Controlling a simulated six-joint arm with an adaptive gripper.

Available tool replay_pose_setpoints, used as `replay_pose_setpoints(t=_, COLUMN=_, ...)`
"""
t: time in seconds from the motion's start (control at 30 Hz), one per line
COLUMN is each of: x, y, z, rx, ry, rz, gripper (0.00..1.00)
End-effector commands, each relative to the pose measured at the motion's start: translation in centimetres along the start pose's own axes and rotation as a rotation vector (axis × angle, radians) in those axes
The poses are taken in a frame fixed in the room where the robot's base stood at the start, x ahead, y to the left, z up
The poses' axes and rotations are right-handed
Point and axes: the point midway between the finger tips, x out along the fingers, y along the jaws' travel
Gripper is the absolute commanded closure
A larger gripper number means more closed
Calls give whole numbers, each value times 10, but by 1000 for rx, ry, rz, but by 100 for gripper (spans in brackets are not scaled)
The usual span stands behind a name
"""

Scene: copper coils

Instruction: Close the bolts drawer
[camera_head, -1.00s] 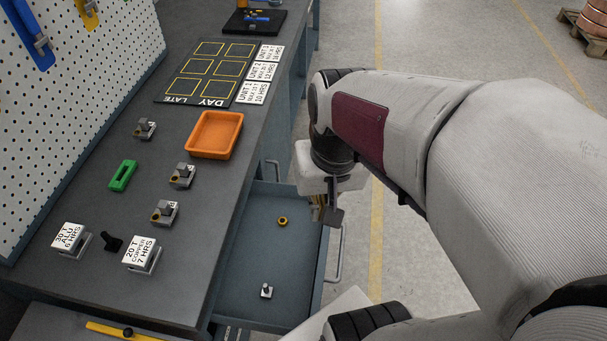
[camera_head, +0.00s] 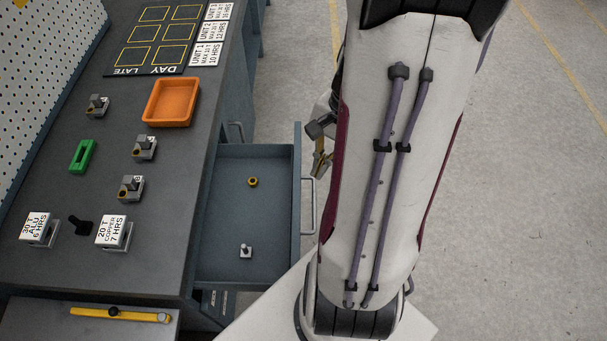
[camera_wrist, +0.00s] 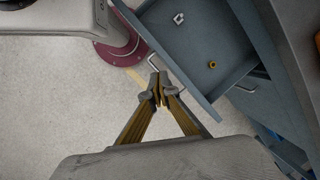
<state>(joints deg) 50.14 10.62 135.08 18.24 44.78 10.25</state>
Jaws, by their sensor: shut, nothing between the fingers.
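The open drawer (camera_head: 224,255) sticks out to the right from under the dark workbench. A brass nut (camera_head: 253,182) and a small metal bolt piece (camera_head: 246,251) lie in it. Its front panel carries a metal bar handle (camera_head: 308,205). My gripper (camera_head: 319,170) is outside the drawer, just right of the front panel near its far end, partly hidden by my arm. In the wrist view my gripper (camera_wrist: 159,98) is shut and empty, its tips close to the drawer handle (camera_wrist: 152,62). I cannot tell whether they touch the drawer (camera_wrist: 200,60).
On the bench (camera_head: 60,185) stand an orange tray (camera_head: 171,102), a green part (camera_head: 82,156), several small metal fixtures and white label signs (camera_head: 114,231). Another drawer handle (camera_head: 237,131) shows farther along the bench. The floor right of the drawer is clear apart from my arm.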

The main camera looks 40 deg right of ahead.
Motion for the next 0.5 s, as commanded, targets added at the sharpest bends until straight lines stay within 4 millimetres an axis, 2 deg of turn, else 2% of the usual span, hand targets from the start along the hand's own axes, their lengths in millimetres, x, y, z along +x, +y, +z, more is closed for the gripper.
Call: replay_pose_setpoints(t=0.5, x=59, y=32, z=-60, rx=545, ry=-100, rz=-93, gripper=100)
